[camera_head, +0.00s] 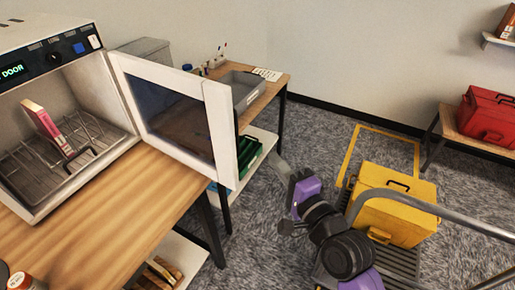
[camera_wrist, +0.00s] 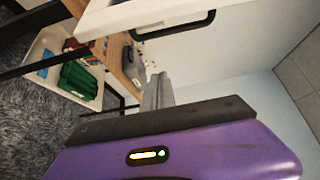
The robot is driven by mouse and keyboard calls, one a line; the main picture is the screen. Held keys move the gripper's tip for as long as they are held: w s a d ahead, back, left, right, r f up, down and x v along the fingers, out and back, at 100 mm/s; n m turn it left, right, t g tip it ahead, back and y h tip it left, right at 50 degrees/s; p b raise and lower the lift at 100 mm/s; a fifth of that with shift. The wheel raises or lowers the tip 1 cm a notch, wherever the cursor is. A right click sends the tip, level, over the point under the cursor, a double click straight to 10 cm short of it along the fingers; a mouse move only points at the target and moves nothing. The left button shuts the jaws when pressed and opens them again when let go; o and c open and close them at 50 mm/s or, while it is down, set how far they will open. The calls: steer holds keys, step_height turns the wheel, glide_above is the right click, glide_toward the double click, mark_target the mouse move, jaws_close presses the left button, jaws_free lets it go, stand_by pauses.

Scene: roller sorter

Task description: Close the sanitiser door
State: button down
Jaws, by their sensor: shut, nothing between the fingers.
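The sanitiser (camera_head: 62,60) stands on the wooden bench at the left, with a lit display and a rack inside. A pink and white box (camera_head: 45,122) stands in its rack. The sanitiser door (camera_head: 222,125) is wide open, a white frame with a dark window, swung out to the right. My gripper (camera_head: 281,168) is shut and empty, to the right of the door's free edge and apart from it in the picture. In the wrist view my gripper (camera_wrist: 157,90) points past a white panel with a dark handle (camera_wrist: 172,27), likely the door's edge.
A second bench (camera_head: 270,92) behind the door holds a grey tray (camera_head: 242,88), with a green crate (camera_head: 249,150) on its shelf. A yellow case (camera_head: 395,205) is close to my arm. A red case (camera_head: 487,115) is at the right.

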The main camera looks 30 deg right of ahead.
steer(key=w+a+p, duration=0.3)
steer(key=w+a, duration=0.1)
steer(key=w, duration=0.4)
steer(key=shift+w, duration=0.15)
stand_by(0.5)
